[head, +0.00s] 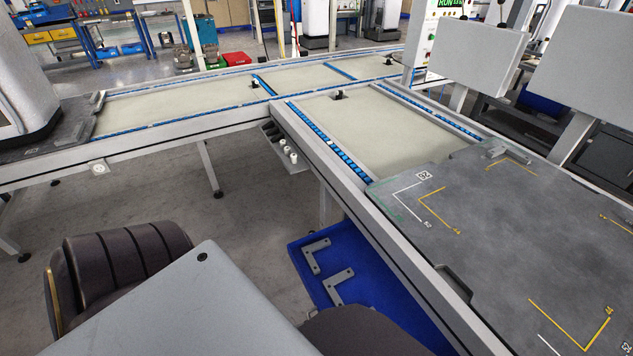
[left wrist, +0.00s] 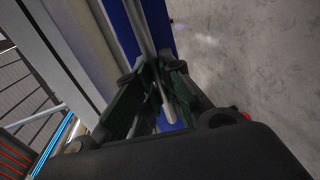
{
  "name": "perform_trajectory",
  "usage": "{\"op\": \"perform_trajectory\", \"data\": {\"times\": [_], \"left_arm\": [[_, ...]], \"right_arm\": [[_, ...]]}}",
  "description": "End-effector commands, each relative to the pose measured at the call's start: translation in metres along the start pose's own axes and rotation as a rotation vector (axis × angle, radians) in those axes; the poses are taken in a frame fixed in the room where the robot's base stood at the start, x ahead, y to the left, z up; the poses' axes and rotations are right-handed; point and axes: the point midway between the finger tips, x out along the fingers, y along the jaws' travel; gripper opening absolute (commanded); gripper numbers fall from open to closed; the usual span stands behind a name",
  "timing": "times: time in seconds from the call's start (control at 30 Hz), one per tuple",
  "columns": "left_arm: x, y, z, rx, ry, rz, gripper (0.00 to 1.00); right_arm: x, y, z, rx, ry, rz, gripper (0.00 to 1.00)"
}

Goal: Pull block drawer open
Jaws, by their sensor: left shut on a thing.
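A blue drawer or tray (head: 300,262) shows in the head view, low beneath the edge of the grey worktop. Two grey L-shaped pieces, one farther back (head: 316,256) and one nearer (head: 337,287), show against its blue surface. In the left wrist view, a blue panel (left wrist: 122,25) has a thin grey bar (left wrist: 141,30) running along it. My left gripper (left wrist: 161,70) has its dark green fingers shut on this bar. The fingers hide part of the bar. My left gripper does not show in the head view, and my right gripper is in neither view.
A dark grey worktop (head: 500,230) with yellow and white corner marks lies above and right of the blue drawer. Conveyor lanes (head: 370,125) with pale rails run behind. The grey floor (head: 240,215) left of the drawer looks clear.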

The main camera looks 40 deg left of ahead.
Motion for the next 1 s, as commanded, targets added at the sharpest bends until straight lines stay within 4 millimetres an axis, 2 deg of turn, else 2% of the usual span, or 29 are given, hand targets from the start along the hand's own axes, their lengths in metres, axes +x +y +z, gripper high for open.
{"op": "perform_trajectory", "data": {"times": [0.1, 0.13, 0.3, 0.7, 1.0], "left_arm": [[0.000, 0.000, -0.001, 0.001, 0.001, -0.001, 0.00], [0.000, 0.000, -0.001, 0.001, 0.001, -0.001, 0.13], [0.000, 0.000, -0.001, 0.001, 0.001, -0.001, 0.32], [-0.002, 0.000, 0.000, 0.000, 0.000, -0.001, 0.32], [-0.022, -0.001, 0.000, 0.000, -0.001, -0.003, 0.32]], "right_arm": [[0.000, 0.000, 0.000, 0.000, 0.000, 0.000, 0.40], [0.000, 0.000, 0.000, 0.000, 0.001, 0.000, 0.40], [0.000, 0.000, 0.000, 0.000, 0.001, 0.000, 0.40], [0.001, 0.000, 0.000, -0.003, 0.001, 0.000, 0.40], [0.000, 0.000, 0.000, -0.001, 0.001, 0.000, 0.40]]}}
